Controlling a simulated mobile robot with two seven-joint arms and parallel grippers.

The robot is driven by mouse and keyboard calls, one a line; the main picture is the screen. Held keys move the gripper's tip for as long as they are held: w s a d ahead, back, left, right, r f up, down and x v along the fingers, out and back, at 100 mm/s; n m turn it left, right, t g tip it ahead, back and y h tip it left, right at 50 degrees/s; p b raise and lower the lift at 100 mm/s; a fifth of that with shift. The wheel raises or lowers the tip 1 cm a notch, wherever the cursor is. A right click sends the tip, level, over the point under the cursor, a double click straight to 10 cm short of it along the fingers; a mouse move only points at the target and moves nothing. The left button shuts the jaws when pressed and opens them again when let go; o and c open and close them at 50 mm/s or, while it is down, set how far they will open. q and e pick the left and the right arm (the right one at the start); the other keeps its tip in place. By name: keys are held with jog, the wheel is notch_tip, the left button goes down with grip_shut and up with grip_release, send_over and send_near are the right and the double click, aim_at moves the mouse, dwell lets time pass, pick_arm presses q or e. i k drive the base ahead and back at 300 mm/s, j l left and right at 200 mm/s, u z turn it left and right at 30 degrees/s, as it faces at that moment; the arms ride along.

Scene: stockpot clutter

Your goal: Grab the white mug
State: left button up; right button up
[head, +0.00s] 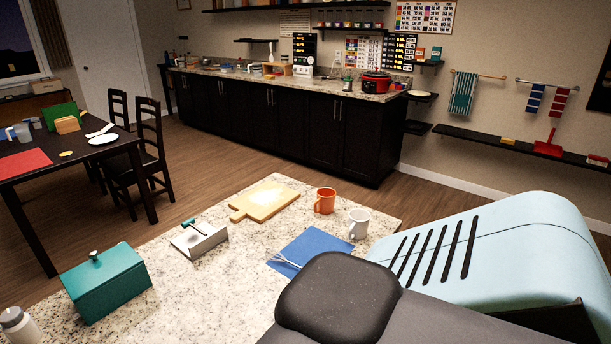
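The white mug (359,223) stands upright on the speckled granite counter (215,268), near its right end. It is beside the blue mat (317,245) and just right of and in front of an orange mug (325,200). Its lower right side is close to the pale blue casing in the picture. Neither of my grippers shows in the head view, so I cannot see whether they are open or shut.
A fork (284,262) lies on the mat. Large dark and pale blue parts block the lower right. Bare counter shows in the middle.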

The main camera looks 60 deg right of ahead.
aim_at(358, 219)
jog(key=z, duration=0.45)
jog(key=k+z, duration=0.1)
jog(key=z, duration=0.75)
jog(key=l+z, duration=0.15)
jog(key=z, duration=0.25)
jog(key=k+z, duration=0.1)
jog(key=z, duration=0.35)
jog(key=i+l+u, duration=0.1)
jog(key=i+l, duration=0.35)
jog(key=i+l+u, duration=0.1)
jog(key=i+l, duration=0.75)
jog(key=l, duration=0.25)
jog(key=j+u, duration=0.05)
